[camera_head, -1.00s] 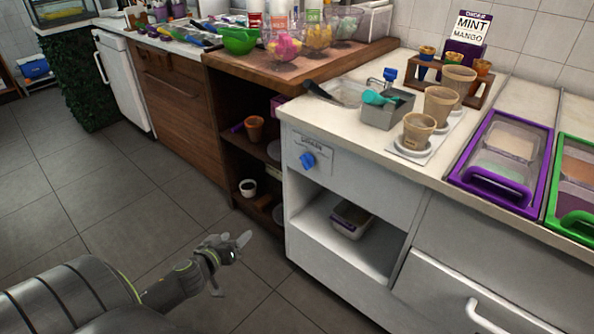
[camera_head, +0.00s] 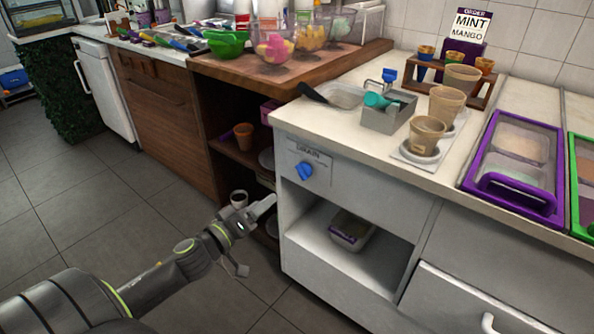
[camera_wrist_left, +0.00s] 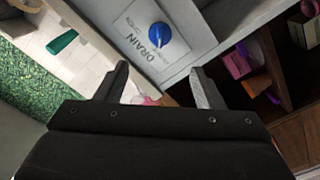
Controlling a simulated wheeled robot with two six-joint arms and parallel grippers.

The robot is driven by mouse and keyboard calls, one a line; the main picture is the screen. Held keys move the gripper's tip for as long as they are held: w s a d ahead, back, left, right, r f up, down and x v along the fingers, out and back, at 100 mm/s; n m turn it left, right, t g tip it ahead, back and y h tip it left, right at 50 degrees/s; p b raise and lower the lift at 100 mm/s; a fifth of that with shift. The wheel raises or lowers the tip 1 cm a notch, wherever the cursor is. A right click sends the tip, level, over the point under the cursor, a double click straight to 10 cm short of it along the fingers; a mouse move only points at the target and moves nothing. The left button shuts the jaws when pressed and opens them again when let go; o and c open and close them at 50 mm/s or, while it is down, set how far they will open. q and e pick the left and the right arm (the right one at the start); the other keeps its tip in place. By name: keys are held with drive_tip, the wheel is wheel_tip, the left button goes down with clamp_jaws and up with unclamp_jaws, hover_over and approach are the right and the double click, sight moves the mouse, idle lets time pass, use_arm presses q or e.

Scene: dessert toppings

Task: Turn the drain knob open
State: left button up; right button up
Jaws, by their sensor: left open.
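The blue drain knob (camera_head: 304,171) sits on a light plate (camera_head: 318,158) lettered DRAIN, on the upper front of the white counter unit. It also shows in the left wrist view (camera_wrist_left: 160,34), above and between my fingers and apart from them. My left gripper (camera_head: 254,238) is open and empty, to the left of and lower than the knob in the head view. In the left wrist view its two fingers (camera_wrist_left: 160,85) are spread apart. My right gripper is not in view.
Below the knob is an open white shelf (camera_head: 310,249) with a purple-trimmed container (camera_head: 350,231). A dark wooden shelf unit (camera_head: 225,106) with cups stands to the left. The counter above holds a metal bin (camera_head: 388,112) and paper cups. Floor is clear at left.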

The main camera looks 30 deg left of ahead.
sight(299, 174)
use_arm(q)
drive_tip(key=w+b, duration=0.2)
drive_tip(key=w, duration=0.2)
drive_tip(key=w+b, duration=0.2)
drive_tip(key=w, duration=0.3)
drive_tip(key=w+d+b, duration=0.1)
drive_tip(key=w+b, duration=0.1)
drive_tip(key=w, duration=0.2)
drive_tip(key=shift+w+f, duration=0.1)
drive_tip(key=shift+w, duration=0.05)
drive_tip(key=shift+w+b, duration=0.3)
drive_tip(key=shift+w, duration=0.25)
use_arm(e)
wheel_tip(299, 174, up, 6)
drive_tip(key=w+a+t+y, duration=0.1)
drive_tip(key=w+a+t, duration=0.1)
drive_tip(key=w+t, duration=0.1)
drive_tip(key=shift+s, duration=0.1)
use_arm(q)
drive_tip(key=c, duration=1)
